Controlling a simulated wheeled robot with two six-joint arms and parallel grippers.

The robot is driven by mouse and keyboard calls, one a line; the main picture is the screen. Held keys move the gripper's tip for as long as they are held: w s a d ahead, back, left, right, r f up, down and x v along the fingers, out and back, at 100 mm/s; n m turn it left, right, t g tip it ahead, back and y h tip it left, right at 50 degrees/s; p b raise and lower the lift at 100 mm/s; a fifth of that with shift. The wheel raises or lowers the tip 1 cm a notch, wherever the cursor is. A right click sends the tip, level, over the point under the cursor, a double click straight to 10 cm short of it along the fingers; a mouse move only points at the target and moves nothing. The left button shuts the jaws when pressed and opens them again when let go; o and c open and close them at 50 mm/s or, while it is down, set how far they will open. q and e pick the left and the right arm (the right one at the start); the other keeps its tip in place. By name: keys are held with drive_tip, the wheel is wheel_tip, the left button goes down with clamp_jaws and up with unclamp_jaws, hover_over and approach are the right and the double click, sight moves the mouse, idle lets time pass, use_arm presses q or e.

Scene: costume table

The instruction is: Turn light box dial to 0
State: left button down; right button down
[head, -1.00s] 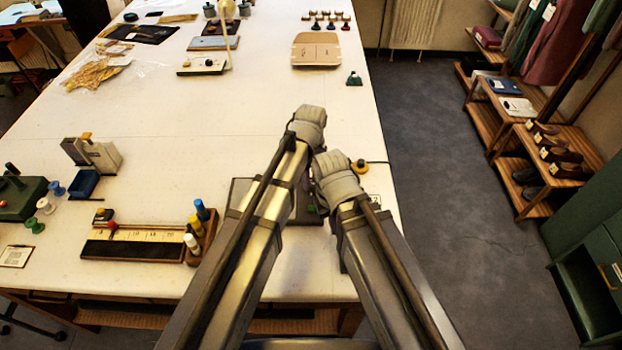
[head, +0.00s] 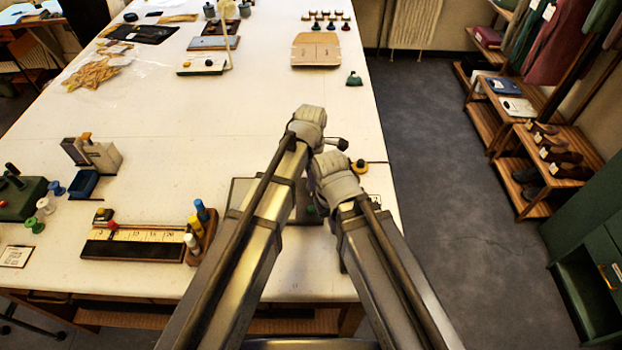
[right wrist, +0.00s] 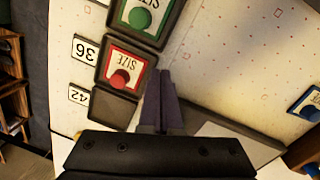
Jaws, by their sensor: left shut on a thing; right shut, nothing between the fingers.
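My left gripper (head: 333,142) is over the table's near right part in the head view. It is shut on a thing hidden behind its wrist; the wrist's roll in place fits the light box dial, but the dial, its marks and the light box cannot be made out. My right gripper (right wrist: 160,90) is shut and empty, with its fingers together in the right wrist view.
A green-knobbed size stamp (right wrist: 140,18) and labels 36 (right wrist: 84,49) and 42 (right wrist: 79,95) are near my right gripper. A ruler board (head: 135,243) lies left. The table's middle (head: 200,125) is clear.

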use_arm(q)
drive_tip(key=n, duration=0.3)
drive_tip(key=shift+n, duration=2.1)
drive_tip(key=c, duration=0.6)
unclamp_jaws()
drive_tip(key=shift+c, duration=0.2)
wheel_tip(320, 180, up, 8)
drive_tip(key=p, duration=0.8)
drive_tip(key=shift+f, duration=0.1)
use_arm(e)
wheel_tip(320, 180, up, 8)
